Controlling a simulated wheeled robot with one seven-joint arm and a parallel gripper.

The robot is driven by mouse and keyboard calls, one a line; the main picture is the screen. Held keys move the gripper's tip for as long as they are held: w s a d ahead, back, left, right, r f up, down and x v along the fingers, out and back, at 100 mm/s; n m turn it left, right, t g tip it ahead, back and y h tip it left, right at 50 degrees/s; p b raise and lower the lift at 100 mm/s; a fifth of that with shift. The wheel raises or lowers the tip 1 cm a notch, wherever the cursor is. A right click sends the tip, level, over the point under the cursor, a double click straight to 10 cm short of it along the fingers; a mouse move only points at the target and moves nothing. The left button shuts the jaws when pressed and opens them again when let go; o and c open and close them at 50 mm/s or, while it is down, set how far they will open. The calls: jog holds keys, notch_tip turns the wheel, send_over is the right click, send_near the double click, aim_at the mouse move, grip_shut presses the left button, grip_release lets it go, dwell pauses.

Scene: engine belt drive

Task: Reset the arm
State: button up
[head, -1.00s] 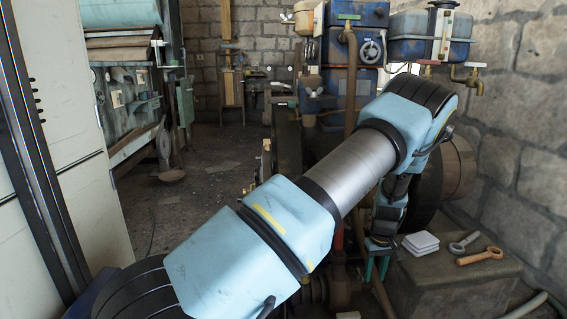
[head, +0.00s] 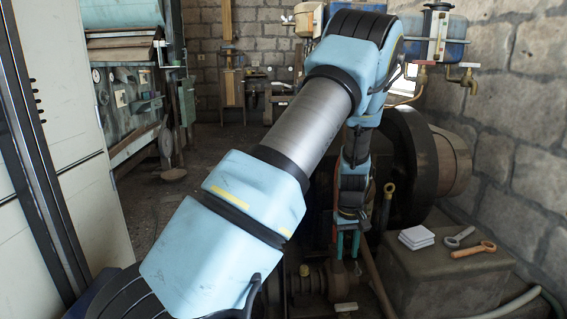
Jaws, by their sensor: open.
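My arm, in light blue covers with a silver tube, rises from the lower left to the upper middle of the head view and bends down at its far end. My gripper (head: 347,252) hangs below that bend, pointing down, with its green fingers apart and nothing seen between them. It is to the left of the concrete block and in front of the engine parts. The arm hides much of the engine behind it.
A white cabinet (head: 50,200) borders the left; floor (head: 215,155) is open beyond my arm.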

jog(key=s+a+r, duration=0.4)
jog(key=a+r, duration=0.6)
jog(key=a, duration=0.3)
jog(key=s+a+r+m+t, duration=0.2)
jog(key=s+a+r, duration=0.5)
jog(key=s+a, duration=0.4)
notch_tip(320, 180, up, 20)
jog(key=p, duration=2)
jog(key=shift+a+r+p, duration=0.15)
jog(key=shift+a+p, duration=0.2)
jog(key=shift+a, duration=0.05)
